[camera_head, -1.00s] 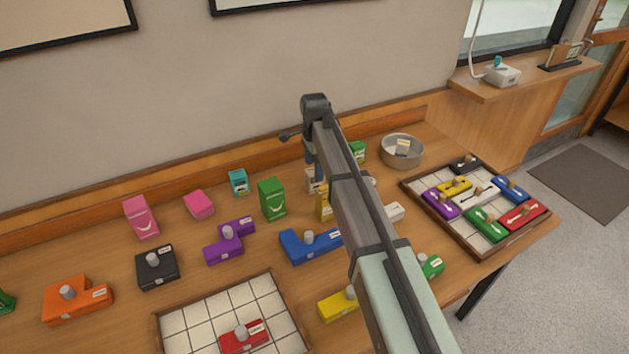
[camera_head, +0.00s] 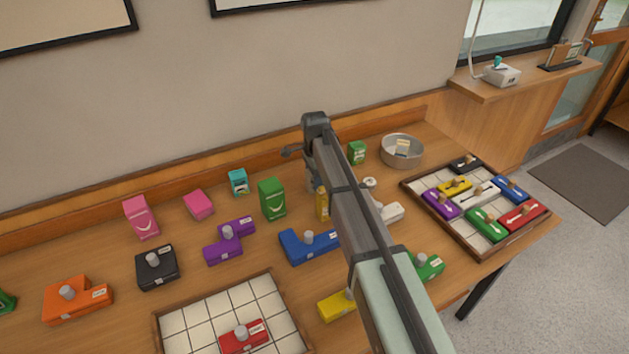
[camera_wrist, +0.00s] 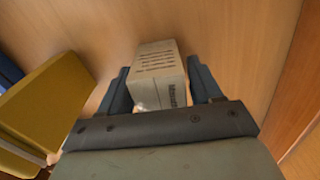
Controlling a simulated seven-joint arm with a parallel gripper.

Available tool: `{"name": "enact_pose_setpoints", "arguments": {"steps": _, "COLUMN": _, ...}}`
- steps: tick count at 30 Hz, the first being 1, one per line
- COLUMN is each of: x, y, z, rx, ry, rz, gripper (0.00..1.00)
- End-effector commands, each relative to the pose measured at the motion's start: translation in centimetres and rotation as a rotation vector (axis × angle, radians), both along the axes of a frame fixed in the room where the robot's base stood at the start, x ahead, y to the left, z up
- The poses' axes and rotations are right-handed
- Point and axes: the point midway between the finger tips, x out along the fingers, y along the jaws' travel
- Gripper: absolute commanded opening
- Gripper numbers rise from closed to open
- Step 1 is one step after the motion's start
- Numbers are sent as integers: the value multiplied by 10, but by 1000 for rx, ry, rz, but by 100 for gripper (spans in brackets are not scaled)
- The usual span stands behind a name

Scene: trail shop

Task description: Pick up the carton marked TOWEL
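A pale carton (camera_wrist: 155,70) with dark print shows in the wrist view, between the two fingers of my gripper (camera_wrist: 160,88). The print is too small and blurred to read as TOWEL. The fingers stand apart on either side of the carton, close to its sides; I cannot see firm contact. In the head view my arm hides this carton and most of my gripper (camera_head: 311,178).
A yellow carton (camera_wrist: 45,105) stands left of my gripper. A green carton (camera_head: 271,199), a teal carton (camera_head: 238,182) and pink cartons (camera_head: 140,217) stand further left. A round tin (camera_head: 402,151) and puzzle tray (camera_head: 408,184) lie right.

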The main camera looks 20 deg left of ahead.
Motion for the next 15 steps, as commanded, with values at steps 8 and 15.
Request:
{"name": "enact_pose_setpoints", "arguments": {"steps": 8, "x": 0, "y": 0, "z": 0, "rx": 0, "ry": 0, "rz": 0, "gripper": 37}}
{"name": "enact_pose_setpoints", "arguments": {"steps": 15, "x": 0, "y": 0, "z": 0, "rx": 0, "ry": 0, "rz": 0, "gripper": 17}}
